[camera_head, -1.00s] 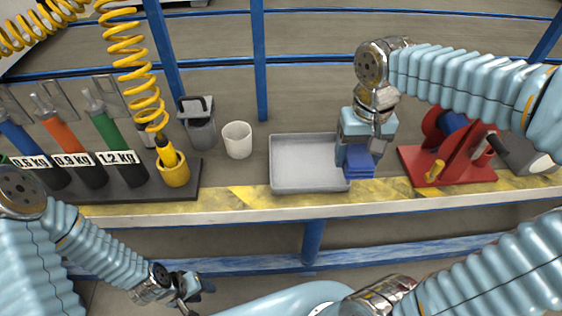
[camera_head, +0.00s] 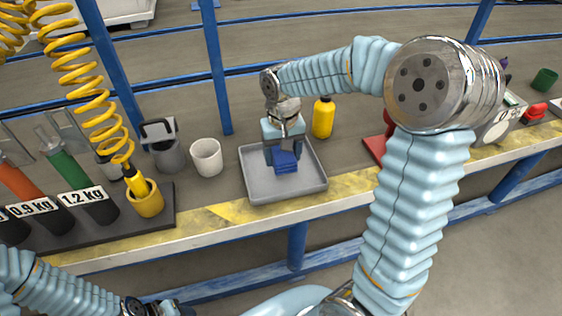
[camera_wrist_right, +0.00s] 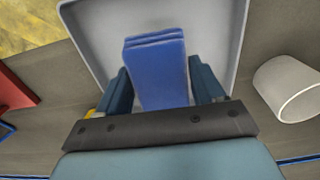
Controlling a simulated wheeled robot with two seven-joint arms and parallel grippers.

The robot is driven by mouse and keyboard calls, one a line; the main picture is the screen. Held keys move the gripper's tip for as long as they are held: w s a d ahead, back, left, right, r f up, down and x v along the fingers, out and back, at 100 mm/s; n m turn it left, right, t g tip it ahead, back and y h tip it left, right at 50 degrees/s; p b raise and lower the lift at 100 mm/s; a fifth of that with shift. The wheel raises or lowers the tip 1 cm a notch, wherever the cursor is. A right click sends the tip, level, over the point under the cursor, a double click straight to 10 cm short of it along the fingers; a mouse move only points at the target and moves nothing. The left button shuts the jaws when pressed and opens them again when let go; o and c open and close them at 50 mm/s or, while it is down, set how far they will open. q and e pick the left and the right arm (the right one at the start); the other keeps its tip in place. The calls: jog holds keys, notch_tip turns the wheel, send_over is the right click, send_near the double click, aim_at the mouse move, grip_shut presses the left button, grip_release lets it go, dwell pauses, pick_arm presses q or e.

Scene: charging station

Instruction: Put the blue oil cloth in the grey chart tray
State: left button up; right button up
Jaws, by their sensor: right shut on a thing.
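The blue oil cloth (camera_head: 286,163) is a folded blue block held in my right gripper (camera_head: 283,152). It is over the inside of the grey chart tray (camera_head: 252,185); I cannot tell whether it touches the floor of the tray. In the right wrist view the cloth (camera_wrist_right: 158,70) stands between the two fingers of the right gripper (camera_wrist_right: 160,88), with the tray (camera_wrist_right: 226,45) behind it. My left gripper (camera_head: 158,308) is at the bottom edge of the head view, partly cut off and away from the bench.
A white cup (camera_head: 207,158) stands left of the tray, and a yellow bottle (camera_head: 323,118) stands behind it to the right. A red stand (camera_head: 374,148) is partly hidden by my right arm. A yellow holder (camera_head: 146,200) is farther left.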

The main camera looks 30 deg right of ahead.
aim_at(281, 162)
jog(key=shift+w+f, duration=0.2)
jog(key=shift+f, duration=0.1)
jog(key=shift+w+f, duration=0.1)
jog(key=shift+f, duration=1.5)
jog(key=shift+f+b, duration=0.2)
jog(key=shift+b, duration=0.15)
jog(key=o, duration=0.9)
jog(key=shift+o, duration=0.2)
jog(key=shift+r, duration=0.1)
